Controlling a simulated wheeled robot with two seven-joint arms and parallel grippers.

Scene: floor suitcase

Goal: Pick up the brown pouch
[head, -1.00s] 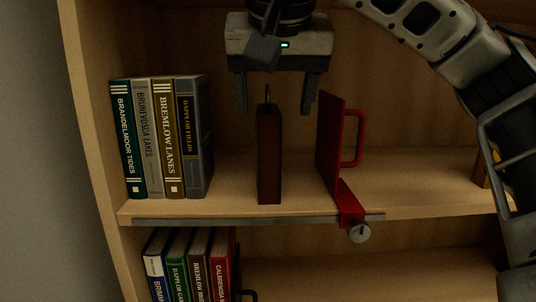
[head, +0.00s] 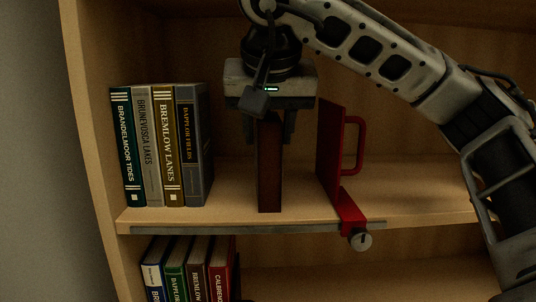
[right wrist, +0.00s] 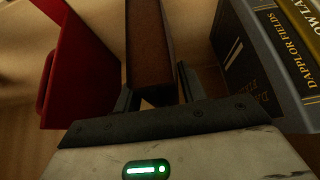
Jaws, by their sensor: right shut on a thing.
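The brown pouch (head: 270,175) is a thin, dark brown upright block standing on the upper shelf, between the row of books and the red bookend. It also shows in the right wrist view (right wrist: 149,50). My right gripper (head: 269,136) comes down from above with one finger on each side of the pouch's upper part, and it is shut on it. The gripper hides the pouch's top. The pouch's foot appears to rest on the shelf, upright. My left gripper is not in view.
Several upright books (head: 160,145) stand left of the pouch, with a gap between. The red bookend (head: 330,155) with a handle stands close on the right, its clamp at the shelf edge (head: 240,228). More books (head: 188,268) are on the shelf below.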

